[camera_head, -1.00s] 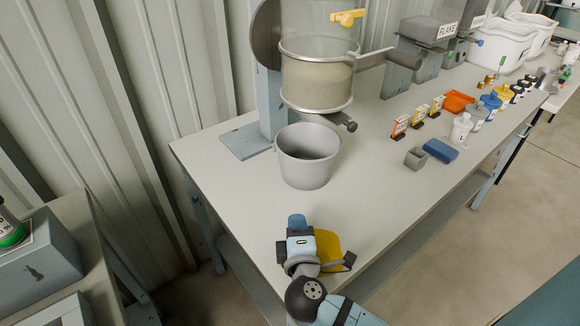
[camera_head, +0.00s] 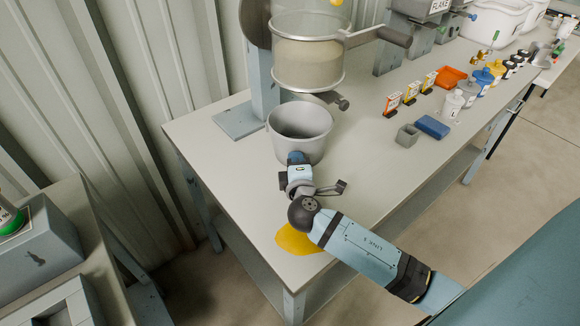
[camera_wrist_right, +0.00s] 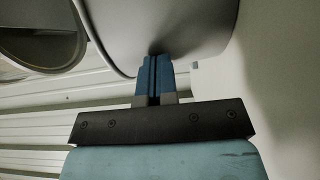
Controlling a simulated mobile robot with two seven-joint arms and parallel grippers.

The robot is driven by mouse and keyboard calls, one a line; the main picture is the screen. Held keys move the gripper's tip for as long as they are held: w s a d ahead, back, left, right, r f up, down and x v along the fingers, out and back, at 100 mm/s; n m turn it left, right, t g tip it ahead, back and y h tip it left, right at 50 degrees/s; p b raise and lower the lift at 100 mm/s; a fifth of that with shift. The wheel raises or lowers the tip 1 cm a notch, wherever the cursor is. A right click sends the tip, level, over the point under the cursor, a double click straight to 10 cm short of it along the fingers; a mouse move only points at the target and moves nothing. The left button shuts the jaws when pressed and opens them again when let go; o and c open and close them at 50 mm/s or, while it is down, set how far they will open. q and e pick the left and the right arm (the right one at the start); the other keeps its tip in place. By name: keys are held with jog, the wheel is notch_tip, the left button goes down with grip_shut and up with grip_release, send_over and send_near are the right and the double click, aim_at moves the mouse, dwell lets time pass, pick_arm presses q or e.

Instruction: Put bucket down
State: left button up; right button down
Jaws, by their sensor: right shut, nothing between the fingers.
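A grey bucket (camera_head: 301,131) stands upright on the table, beneath and slightly in front of the clear hopper. It looks empty inside. My right gripper (camera_head: 296,158) is at the bucket's near side, with its blue fingertips against or very close to the wall. In the right wrist view the bucket (camera_wrist_right: 190,25) fills the top, and the blue fingers (camera_wrist_right: 154,72) are shut together with nothing between them, pointing at its wall. I cannot tell whether they touch it. My left gripper is not in view.
The clear hopper (camera_head: 306,60) on its stand rises behind the bucket. A yellow patch (camera_head: 296,240) lies at the table's near edge. To the right are a small grey box (camera_head: 407,136), a blue block (camera_head: 432,127), an orange tray (camera_head: 450,78) and several bottles. The table between is clear.

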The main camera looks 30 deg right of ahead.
aim_at(303, 152)
jog(key=shift+d, duration=0.1)
jog(key=shift+w+d, duration=0.3)
jog(key=shift+d, duration=0.4)
jog(key=shift+w+d, duration=0.3)
jog(key=shift+d, duration=0.4)
jog(key=shift+a+f, duration=0.1)
jog(key=shift+a, duration=0.05)
